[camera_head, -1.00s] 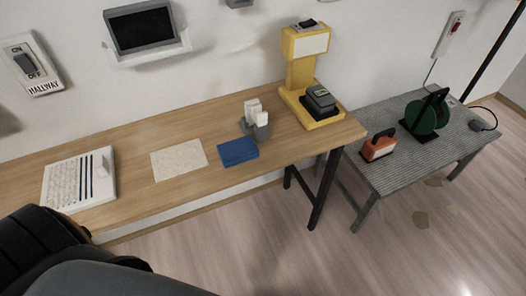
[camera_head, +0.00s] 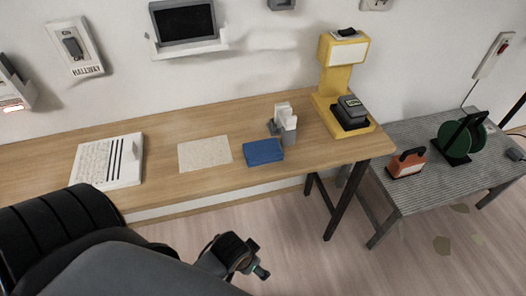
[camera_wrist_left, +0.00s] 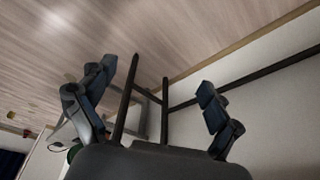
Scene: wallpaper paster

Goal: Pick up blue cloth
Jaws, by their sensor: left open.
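The blue cloth (camera_head: 263,152) lies folded flat on the wooden table, near its front edge and right of the beige sheet. My left arm comes in from the lower left in the head view. Part of my left wrist and gripper (camera_head: 256,266) shows low, in front of the table and below the cloth. In the left wrist view my left gripper (camera_wrist_left: 158,95) has its two fingers wide apart with nothing between them. That view shows the floor, wall and table legs, not the cloth. My right gripper is not in view.
The wooden table (camera_head: 215,112) holds a white switch board (camera_head: 92,160), a beige sheet (camera_head: 205,153), a white and grey dispenser (camera_head: 284,125) close behind the cloth, and a yellow stand (camera_head: 329,82). A grey side table (camera_head: 398,190) stands right.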

